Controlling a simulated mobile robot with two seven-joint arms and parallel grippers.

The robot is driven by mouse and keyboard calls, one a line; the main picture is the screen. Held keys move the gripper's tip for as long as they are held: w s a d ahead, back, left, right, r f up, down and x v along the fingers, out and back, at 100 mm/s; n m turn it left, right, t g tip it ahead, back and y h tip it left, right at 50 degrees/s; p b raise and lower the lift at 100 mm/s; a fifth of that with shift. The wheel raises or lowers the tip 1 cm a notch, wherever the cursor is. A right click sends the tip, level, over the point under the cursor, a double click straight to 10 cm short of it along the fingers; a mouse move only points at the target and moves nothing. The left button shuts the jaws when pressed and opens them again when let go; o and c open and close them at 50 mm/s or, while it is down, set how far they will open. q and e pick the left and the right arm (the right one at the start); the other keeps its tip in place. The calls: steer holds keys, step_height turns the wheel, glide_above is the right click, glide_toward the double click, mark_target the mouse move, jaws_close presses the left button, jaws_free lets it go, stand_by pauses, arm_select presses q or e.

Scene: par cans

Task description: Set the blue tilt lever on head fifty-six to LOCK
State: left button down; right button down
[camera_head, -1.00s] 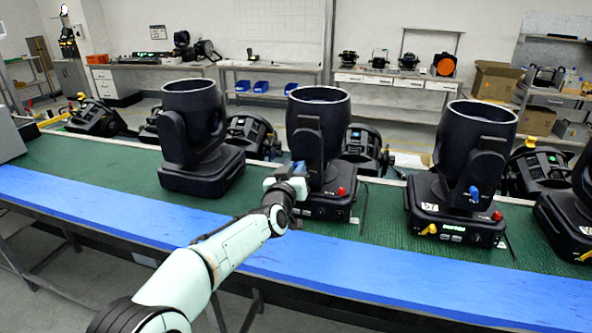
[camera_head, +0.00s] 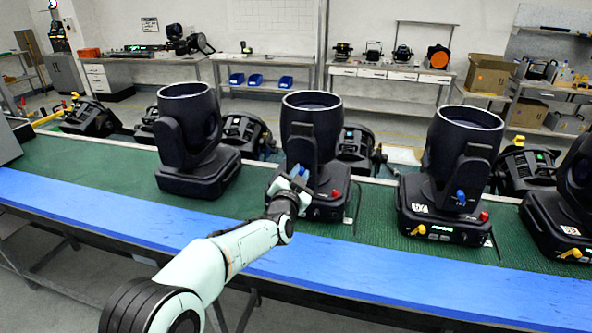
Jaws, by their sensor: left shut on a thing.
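A black moving head (camera_head: 312,112) stands upright on the green mat in the middle, its base partly hidden by my arm. My left gripper (camera_head: 294,180) is at the front of its yoke, shut on the blue tilt lever (camera_head: 304,173), of which only a little shows. A red knob (camera_head: 335,193) sits at the right on its base. The head's number and lever markings are too small to read. Another head (camera_head: 462,145) to the right has its own blue lever (camera_head: 461,197), untouched. My right gripper is not in view.
More heads stand on the mat at left (camera_head: 188,135) and far right (camera_head: 570,195). A row of lamps lies behind the green mat (camera_head: 80,165). The blue front strip (camera_head: 420,275) of the bench is clear apart from my arm above it.

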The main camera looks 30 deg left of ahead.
arm_select(q)
steer(key=shift+w+d+f+m+p, duration=0.1)
steer(key=shift+d+m+p, duration=0.1)
steer(key=shift+m, duration=0.65)
steer(key=shift+d+f+m+p, duration=0.1)
steer(key=shift+d+m+p, duration=0.1)
steer(key=shift+m, duration=0.65)
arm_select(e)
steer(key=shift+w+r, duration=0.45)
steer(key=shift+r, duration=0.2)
arm_select(q)
steer(key=c, duration=1.1)
jaws_free()
steer(key=shift+o, duration=0.2)
steer(key=b+v, duration=0.1)
steer(key=v, duration=1.2)
steer(key=shift+s+d, duration=0.15)
steer(key=shift+s, duration=0.05)
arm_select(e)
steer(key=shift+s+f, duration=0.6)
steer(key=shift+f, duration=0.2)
